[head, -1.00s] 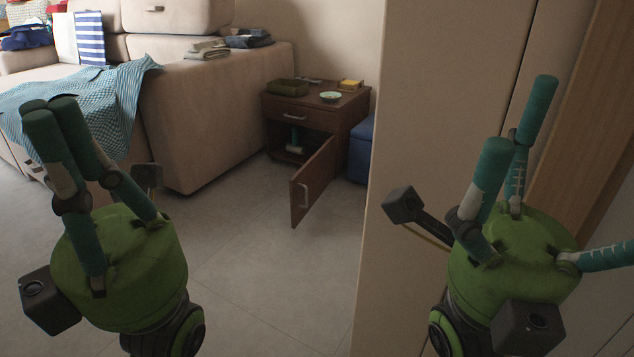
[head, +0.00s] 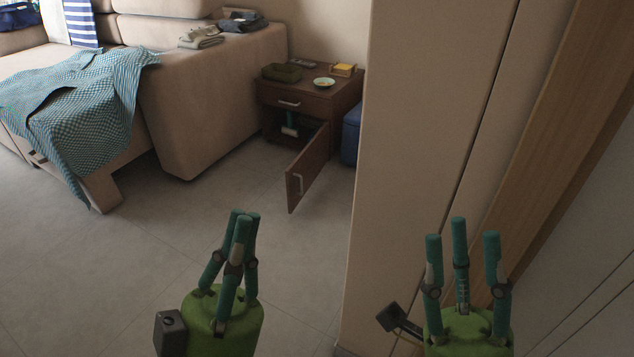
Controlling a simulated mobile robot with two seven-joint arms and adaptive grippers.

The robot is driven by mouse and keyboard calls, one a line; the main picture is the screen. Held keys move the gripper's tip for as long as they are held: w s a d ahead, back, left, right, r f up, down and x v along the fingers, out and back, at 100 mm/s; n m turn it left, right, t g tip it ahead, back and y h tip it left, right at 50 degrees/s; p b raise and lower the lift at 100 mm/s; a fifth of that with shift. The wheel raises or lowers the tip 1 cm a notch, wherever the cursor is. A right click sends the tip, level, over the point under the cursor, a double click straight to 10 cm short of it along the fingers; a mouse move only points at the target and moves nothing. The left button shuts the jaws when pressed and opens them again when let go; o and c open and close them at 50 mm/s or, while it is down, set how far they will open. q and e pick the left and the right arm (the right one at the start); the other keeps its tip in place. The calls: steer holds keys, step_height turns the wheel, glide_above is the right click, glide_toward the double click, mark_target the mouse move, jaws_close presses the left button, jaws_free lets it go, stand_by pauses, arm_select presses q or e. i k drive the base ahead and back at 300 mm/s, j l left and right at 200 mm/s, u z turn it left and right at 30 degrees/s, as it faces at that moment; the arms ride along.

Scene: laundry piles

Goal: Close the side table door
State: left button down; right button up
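The side table (head: 345,92) is a dark brown cabinet beside the sofa, with a shut drawer on top. Its door (head: 309,169) stands wide open, swung out toward me, with a light handle (head: 298,184) near its free edge. A teal and white item (head: 290,125) shows inside the open compartment. My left gripper (head: 242,216) is in the lower middle, its fingers close together, empty and well short of the door. My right gripper (head: 461,234) is at the lower right in front of the wardrobe panel, its fingers spread and empty.
A beige sofa (head: 215,95) with a checked blanket (head: 80,105) stands at the left. A tall beige panel (head: 425,150) rises close at the right. A blue box (head: 351,135) is right of the table. A basket (head: 282,73) and bowl (head: 324,82) sit on top. The tiled floor (head: 190,220) is clear.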

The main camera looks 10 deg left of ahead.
mark_target(301, 173)
steer(key=i+j+z, duration=0.15)
steer(key=j+z, duration=0.25)
steer(key=i+j+z, duration=0.1)
steer(key=j+z, duration=0.15)
steer(key=z, duration=0.2)
steer(key=j+z, duration=0.85)
steer(key=k+j, duration=0.1)
steer(key=j, duration=0.4)
steer(key=k+j, duration=0.1)
steer(key=j, duration=0.35)
steer(key=k+j+z, duration=0.1)
steer(key=j, duration=0.4)
